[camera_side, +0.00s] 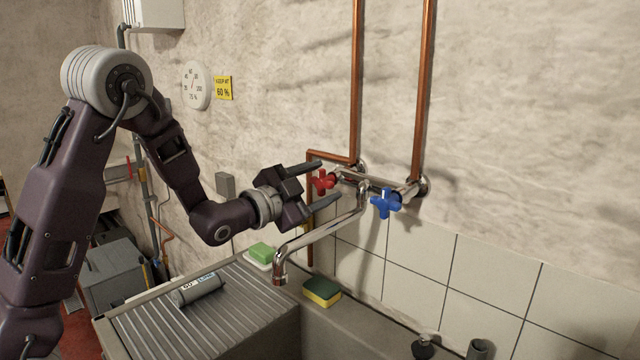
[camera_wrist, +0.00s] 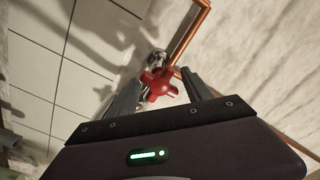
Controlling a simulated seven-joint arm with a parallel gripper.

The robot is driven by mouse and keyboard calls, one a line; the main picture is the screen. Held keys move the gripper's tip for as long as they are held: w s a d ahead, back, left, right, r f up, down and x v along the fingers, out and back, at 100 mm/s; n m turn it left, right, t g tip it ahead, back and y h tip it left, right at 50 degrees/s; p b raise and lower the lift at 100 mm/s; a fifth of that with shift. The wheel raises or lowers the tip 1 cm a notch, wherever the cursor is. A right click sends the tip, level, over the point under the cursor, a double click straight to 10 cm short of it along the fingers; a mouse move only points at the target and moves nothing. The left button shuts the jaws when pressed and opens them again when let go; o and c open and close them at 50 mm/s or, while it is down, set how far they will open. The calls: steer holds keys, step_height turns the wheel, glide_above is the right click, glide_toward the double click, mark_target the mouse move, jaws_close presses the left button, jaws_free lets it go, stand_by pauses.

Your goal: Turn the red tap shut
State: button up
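The red tap (camera_side: 322,181) is a cross-shaped handle on the wall fitting, left of the blue tap (camera_side: 386,204). My gripper (camera_side: 322,183) is level with the red tap, its two fingers spread, one above and one below the handle. In the wrist view the red tap (camera_wrist: 158,84) shows between and just beyond the fingertips of my gripper (camera_wrist: 162,88). The fingers are open, and I see a gap on the right of the handle. Whether the left finger touches it I cannot tell. The chrome spout (camera_side: 318,240) reaches forward and down over the sink.
Copper pipes (camera_side: 357,80) run up the wall beside the taps. A yellow-green sponge (camera_side: 322,291) lies on the sink's edge. The spout passes just below my gripper.

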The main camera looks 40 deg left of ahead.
mark_target(318, 186)
steer(key=s, duration=0.5)
steer(key=shift+s+d+f, duration=0.15)
steer(key=shift+s, duration=0.9)
steer(key=s+d+f+n+g, duration=0.1)
steer(key=s+d+n+g, duration=0.1)
steer(key=s, duration=0.8)
steer(key=s+d+f+n+g, duration=0.1)
steer(key=s+n+g, duration=0.3)
steer(key=s, duration=0.5)
steer(key=s+d+f+n+g, duration=0.1)
steer(key=s+d+n+g, duration=0.2)
steer(key=s+g, duration=0.3)
steer(key=s+d, duration=0.1)
steer(key=s, duration=0.3)
steer(key=shift+s+f+g, duration=0.3)
steer(key=shift+f, duration=0.1)
